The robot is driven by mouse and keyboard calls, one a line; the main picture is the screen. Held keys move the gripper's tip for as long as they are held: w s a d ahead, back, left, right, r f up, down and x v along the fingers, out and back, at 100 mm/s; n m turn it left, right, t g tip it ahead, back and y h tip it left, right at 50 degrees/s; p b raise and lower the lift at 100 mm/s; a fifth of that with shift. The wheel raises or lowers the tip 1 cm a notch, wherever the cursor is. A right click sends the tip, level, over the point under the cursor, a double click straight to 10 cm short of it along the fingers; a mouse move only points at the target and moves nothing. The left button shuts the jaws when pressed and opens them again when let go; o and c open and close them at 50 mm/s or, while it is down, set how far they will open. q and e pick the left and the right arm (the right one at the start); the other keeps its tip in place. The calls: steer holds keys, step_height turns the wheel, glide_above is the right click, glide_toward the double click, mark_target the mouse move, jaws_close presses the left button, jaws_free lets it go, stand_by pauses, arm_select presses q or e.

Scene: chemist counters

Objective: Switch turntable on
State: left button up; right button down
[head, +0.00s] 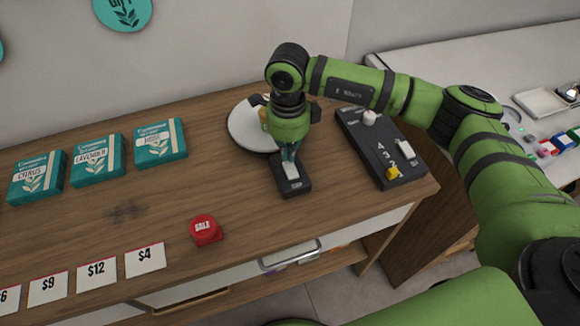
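The turntable's round white plate (245,128) lies on the wooden counter, partly hidden behind my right gripper. A black switch box (296,188) with a pale rocker (291,171) extends from its front edge. My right gripper (289,156) points down over the back end of this box, with its tip at or just above the rocker. I cannot tell whether it touches. The gripper's own body hides its fingers, so its opening is unclear. A small pale yellowish thing shows beside the gripper over the plate, mostly hidden. My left gripper is not in view.
A black panel (372,148) with numbers, a white knob and a yellow button stands right of the turntable. A red SALE button (205,230) is front left. Several teal boxes (160,143) stand along the back. Price cards (145,259) line the front edge.

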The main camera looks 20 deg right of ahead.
mark_target(289, 164)
steer(key=shift+s+f+b, duration=0.1)
steer(key=shift+f+b, duration=1.15)
steer(key=shift+f, duration=0.05)
stand_by(0.5)
steer(key=shift+r, duration=0.1)
steer(key=shift+r+p, duration=0.6)
steer(key=shift+r, duration=0.3)
steer(key=shift+r+p, duration=1.1)
steer(key=shift+r, duration=1.5)
steer(key=shift+f, duration=0.1)
